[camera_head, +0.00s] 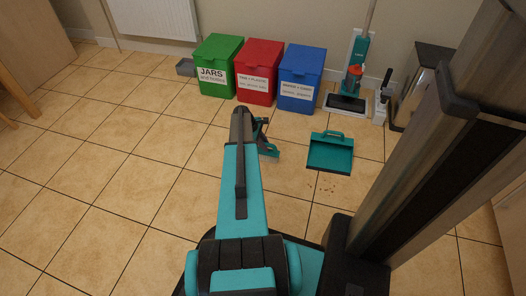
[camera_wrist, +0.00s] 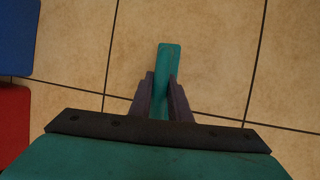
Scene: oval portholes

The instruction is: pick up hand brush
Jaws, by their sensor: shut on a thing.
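The hand brush shows in the wrist view as a teal handle (camera_wrist: 168,60) standing out between the two dark fingers of my gripper (camera_wrist: 162,95). The fingers are shut on this handle. The rest of the brush is hidden behind the gripper. In the head view, my gripper (camera_head: 262,138) is at the far end of my teal arm, left of the teal dustpan. How high the brush is above the floor is unclear.
A teal dustpan (camera_head: 329,158) lies on the tiles, with crumbs (camera_head: 327,188) in front. Green (camera_head: 217,68), red (camera_head: 258,72) and blue (camera_head: 300,79) bins stand by the wall. An upright cleaner (camera_head: 354,75) stands right of them. The floor at left is clear.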

